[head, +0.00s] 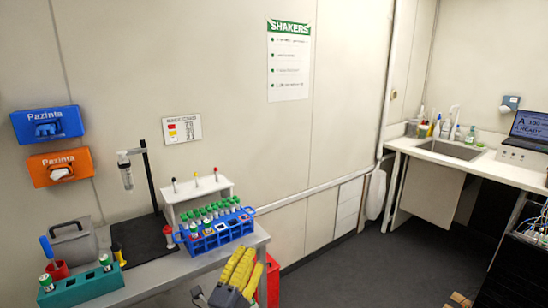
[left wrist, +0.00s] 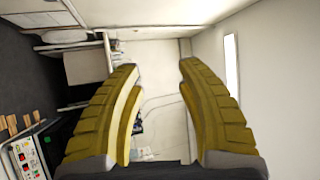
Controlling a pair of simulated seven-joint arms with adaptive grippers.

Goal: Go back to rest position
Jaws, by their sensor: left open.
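My left gripper (head: 243,268), with ridged yellow fingers, shows at the bottom middle of the head view. It is in front of the grey bench and to the right of the blue tube rack (head: 222,232). In the left wrist view its two fingers (left wrist: 159,75) are spread wide, with nothing between them. Beyond them are the white wall and the far sink corner. My right gripper is in neither view.
The grey bench (head: 150,281) holds several capped tubes, a teal rack (head: 85,288) and a black stand (head: 150,180). A red container (head: 272,282) is close behind the gripper. A sink counter (head: 440,149) stands at the right back. Dark floor (head: 345,270) between is clear.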

